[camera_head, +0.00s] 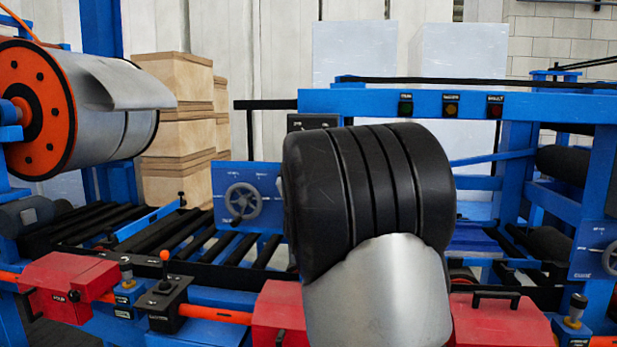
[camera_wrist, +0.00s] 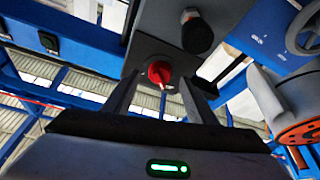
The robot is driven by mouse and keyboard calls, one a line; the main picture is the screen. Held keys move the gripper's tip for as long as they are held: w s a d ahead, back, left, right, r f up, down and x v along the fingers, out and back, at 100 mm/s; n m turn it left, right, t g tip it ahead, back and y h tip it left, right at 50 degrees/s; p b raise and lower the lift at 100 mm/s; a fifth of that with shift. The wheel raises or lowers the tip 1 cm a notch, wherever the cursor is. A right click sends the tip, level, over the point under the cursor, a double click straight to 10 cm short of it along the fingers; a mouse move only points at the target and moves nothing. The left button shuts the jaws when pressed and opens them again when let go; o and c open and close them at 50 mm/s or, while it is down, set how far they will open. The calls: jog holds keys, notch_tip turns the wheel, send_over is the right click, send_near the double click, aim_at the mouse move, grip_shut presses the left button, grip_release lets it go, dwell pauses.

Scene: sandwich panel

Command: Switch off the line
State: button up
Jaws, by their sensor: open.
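In the wrist view, a red knob (camera_wrist: 159,72) sticks out of a grey panel face (camera_wrist: 165,45). A small pale tip shows at its lower right edge. A black round knob (camera_wrist: 197,33) is on the same face, up and to the right. My gripper (camera_wrist: 160,86) is open. Its two dark fingers point at the panel, one on each side of the red knob in the picture; I cannot tell if they touch it. In the head view my arm hides the gripper and the red knob. Part of a dark labelled box (camera_head: 313,122) shows beside my arm.
A blue frame carries three indicator lamps (camera_head: 451,104). A handwheel (camera_head: 243,201) is on a blue plate left of my arm. A roller conveyor (camera_head: 165,235), red clamp boxes (camera_head: 70,285) and a lever box (camera_head: 168,300) stand lower left. A big coil (camera_head: 105,110) hangs upper left.

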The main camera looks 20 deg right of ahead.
jog(key=b+v, duration=0.1)
jog(key=v, duration=1.3)
